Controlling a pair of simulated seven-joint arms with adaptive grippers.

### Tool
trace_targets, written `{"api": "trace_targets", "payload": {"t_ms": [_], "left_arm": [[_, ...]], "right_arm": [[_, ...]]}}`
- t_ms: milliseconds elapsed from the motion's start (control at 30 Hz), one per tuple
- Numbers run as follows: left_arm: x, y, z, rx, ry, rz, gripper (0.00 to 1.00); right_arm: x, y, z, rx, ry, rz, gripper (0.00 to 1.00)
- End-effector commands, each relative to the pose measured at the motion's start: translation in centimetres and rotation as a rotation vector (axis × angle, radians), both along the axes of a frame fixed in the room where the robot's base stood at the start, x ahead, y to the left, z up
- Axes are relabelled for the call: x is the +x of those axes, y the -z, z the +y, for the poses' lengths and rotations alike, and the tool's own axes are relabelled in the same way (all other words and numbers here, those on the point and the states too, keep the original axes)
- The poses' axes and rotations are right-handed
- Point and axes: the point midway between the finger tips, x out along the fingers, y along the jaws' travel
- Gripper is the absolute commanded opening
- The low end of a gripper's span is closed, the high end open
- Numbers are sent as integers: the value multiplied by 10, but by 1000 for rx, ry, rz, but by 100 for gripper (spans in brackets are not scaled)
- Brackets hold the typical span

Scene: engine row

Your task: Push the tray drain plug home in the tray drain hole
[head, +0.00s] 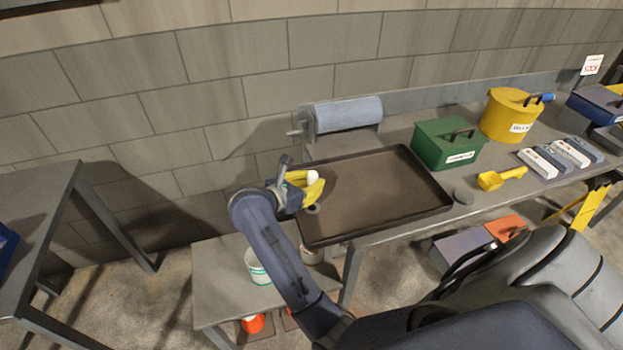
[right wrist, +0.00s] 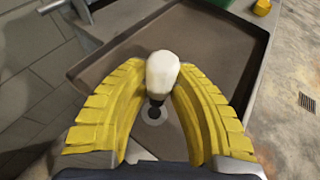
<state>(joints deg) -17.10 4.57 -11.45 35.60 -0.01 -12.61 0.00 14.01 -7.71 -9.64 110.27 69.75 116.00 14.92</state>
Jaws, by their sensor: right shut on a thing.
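The tray drain plug (right wrist: 162,74) has a white rounded head and a dark lower end. My right gripper (right wrist: 160,88), with yellow fingers, is shut on it. In the head view the plug (head: 296,177) shows as a white piece at the right gripper (head: 306,186), over the left part of the dark tray (head: 385,190). The tray drain hole (right wrist: 153,114) is a grey ring with a dark middle, just beyond the plug's dark end in the wrist view. I cannot tell whether the plug's tip touches it. My left gripper is not in view.
A blue-grey roll (head: 345,114) stands behind the tray. A green box (head: 447,146), a yellow canister (head: 507,117) and a yellow scoop (head: 500,178) are to its right. A lower shelf with a white tub (head: 257,268) is below the tray's left end.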

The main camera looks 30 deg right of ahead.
Motion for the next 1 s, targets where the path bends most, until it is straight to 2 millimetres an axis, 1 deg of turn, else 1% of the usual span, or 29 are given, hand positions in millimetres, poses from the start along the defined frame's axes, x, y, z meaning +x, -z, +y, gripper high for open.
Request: {"api": "trace_targets", "payload": {"t_ms": [300,500,700,1000], "left_arm": [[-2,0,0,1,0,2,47],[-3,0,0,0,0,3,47],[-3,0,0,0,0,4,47],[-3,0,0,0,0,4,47]], "right_arm": [[0,23,0,-2,-1,1,0],[0,32,0,-1,0,1,0],[0,36,0,-1,-1,2,0],[0,37,0,0,0,1,0]]}}
